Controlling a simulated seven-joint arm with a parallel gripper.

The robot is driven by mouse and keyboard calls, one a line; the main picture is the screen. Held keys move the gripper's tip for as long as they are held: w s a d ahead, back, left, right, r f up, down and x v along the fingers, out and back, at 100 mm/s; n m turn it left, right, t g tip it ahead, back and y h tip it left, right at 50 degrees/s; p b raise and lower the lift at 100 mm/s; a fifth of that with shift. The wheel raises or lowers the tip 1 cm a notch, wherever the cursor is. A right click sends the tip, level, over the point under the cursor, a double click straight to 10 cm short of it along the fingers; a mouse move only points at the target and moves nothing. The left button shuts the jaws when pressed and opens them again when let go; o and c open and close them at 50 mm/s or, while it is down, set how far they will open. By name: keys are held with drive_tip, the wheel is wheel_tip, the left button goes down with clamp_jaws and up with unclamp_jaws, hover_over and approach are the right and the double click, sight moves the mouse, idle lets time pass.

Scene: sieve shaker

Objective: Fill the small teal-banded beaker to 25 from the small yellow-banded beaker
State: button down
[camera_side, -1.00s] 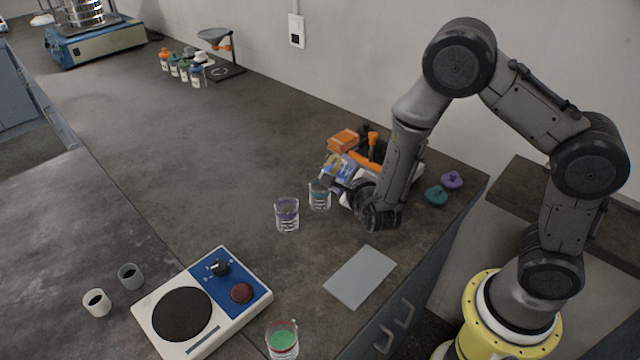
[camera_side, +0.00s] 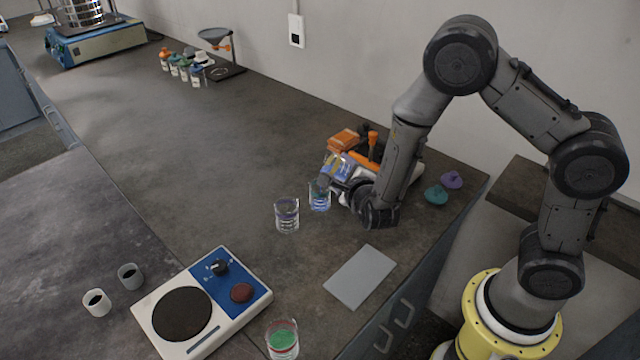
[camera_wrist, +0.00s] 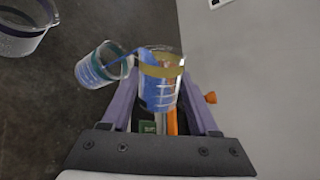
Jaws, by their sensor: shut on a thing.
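My gripper (camera_wrist: 159,82) is shut on the small yellow-banded beaker (camera_wrist: 160,93), which holds blue contents. In the side view this beaker (camera_side: 338,165) is raised and tilted to the left, partly hidden by my wrist. In the wrist view a blue stream runs from its lip into the small teal-banded beaker (camera_wrist: 103,66). The teal-banded beaker (camera_side: 319,198) stands upright on the bench, just left of and below my gripper, with blue contents inside. Its exact level against the marks is too small to read.
A purple-banded beaker (camera_side: 287,217) stands close left of the teal-banded one. Orange-and-white equipment (camera_side: 345,140) is behind my gripper, with teal (camera_side: 436,195) and purple (camera_side: 452,179) pieces to the right. A grey plate (camera_side: 360,277), a blue-white hotplate-like device (camera_side: 200,300) and a green-filled beaker (camera_side: 282,340) are in front.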

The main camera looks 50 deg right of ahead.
drive_tip(key=shift+r+n, duration=0.25)
drive_tip(key=shift+n, duration=0.05)
idle(1.9)
drive_tip(key=shift+f, duration=0.1)
